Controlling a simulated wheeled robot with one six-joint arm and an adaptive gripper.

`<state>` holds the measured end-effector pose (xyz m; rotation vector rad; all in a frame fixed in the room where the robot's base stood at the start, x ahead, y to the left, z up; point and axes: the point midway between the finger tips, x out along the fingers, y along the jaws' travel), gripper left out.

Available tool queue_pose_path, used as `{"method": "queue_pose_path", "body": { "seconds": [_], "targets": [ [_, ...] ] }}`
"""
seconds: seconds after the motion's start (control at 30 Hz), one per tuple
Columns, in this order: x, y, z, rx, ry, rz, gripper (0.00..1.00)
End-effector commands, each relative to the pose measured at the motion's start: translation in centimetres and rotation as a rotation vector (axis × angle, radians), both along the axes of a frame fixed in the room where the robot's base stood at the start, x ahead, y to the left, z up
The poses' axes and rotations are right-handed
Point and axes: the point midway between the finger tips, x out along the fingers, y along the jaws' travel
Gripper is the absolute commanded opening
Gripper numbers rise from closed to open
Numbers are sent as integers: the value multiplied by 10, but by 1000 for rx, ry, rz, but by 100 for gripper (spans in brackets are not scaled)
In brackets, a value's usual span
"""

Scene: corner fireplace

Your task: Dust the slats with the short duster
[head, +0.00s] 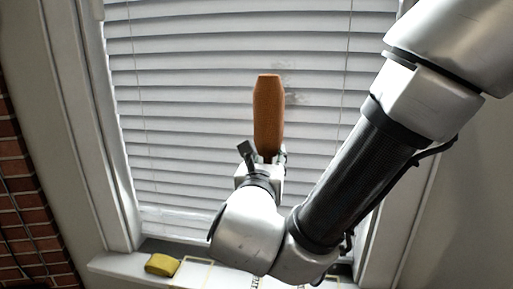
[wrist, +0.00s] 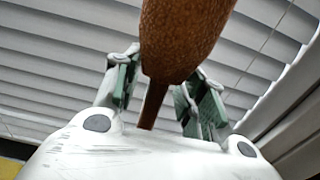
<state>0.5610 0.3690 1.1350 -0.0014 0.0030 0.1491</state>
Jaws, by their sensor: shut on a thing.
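The short duster (head: 268,112), with a long orange-brown head, stands upright in front of the window slats (head: 180,108) in the head view. My gripper (head: 263,157) is shut on its lower end. In the wrist view, the duster (wrist: 182,40) rises from a narrow brown handle between the green-padded fingers of my gripper (wrist: 160,95). Grey smudges (head: 295,92) mark the slats just right of the duster's head in the head view. I cannot tell whether the head touches the slats. The duster hides the slats behind it.
A yellow sponge-like block (head: 162,264) lies on the white sill (head: 110,264) at lower left. A thin pale yellow outline is beside it. The white window frame (head: 112,150) bounds the slats; a brick wall (head: 28,215) is at far left.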

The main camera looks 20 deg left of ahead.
Motion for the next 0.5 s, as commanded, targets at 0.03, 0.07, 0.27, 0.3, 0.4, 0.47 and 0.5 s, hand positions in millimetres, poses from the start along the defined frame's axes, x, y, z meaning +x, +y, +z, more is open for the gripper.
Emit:
{"method": "queue_pose_path", "body": {
  "seconds": [0.03, 0.07, 0.27, 0.3, 0.4, 0.47, 0.5],
  "targets": [
    [2, 0, -1, 0, 0, 3, 19],
    [3, 0, -1, 1, 0, 3, 19],
    [23, 3, 0, 1, 0, 2, 19],
    [28, 4, 0, 1, 0, 2, 19],
    [38, 5, -1, 1, 1, 2, 19],
    [44, 7, 0, 1, 0, 3, 19],
    [47, 7, 0, 1, 0, 3, 19]
  ]
}}
